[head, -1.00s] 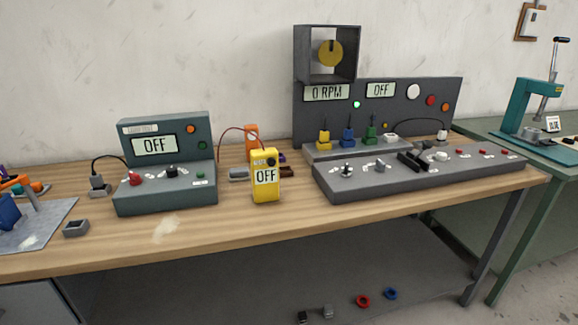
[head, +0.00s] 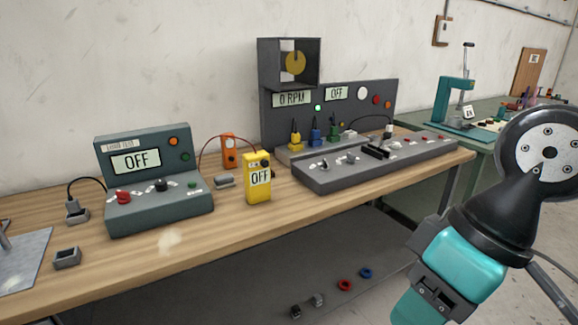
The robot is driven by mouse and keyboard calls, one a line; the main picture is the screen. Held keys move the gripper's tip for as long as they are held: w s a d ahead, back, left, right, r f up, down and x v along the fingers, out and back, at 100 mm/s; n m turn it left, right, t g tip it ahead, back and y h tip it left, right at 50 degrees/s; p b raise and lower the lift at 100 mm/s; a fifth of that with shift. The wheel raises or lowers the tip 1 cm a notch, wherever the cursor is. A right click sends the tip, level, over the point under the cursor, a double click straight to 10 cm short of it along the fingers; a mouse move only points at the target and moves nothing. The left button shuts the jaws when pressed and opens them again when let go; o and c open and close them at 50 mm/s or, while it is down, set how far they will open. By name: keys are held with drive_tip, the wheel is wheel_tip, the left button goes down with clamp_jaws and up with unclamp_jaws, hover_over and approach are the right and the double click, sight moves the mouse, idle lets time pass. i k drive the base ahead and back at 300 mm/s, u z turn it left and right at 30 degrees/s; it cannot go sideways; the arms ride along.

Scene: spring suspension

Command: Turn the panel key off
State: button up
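The grey control panel (head: 345,174) stands on the right part of the wooden bench. Its sloped front carries several small controls. A small metallic control (head: 324,165) at its left end looks like a key or switch, but it is too small to tell its turn. The upright back shows displays reading "0 RPM" (head: 292,99) and "OFF" (head: 337,93), and a lit green lamp (head: 318,107). Part of my arm, teal and black, shows at the right, in front of the bench and apart from the panel. My gripper's fingers do not show.
A grey-green tester (head: 155,207) reading "OFF" and a yellow meter (head: 257,185) stand left of the panel. A press (head: 456,99) stands on the green table behind. Red and blue rings (head: 345,285) lie on the lower shelf. Bare bench top lies in front of the tester.

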sight(324, 167)
drive_tip(key=u, duration=0.7)
drive_tip(key=i, duration=1.25)
drive_tip(key=z, duration=0.45)
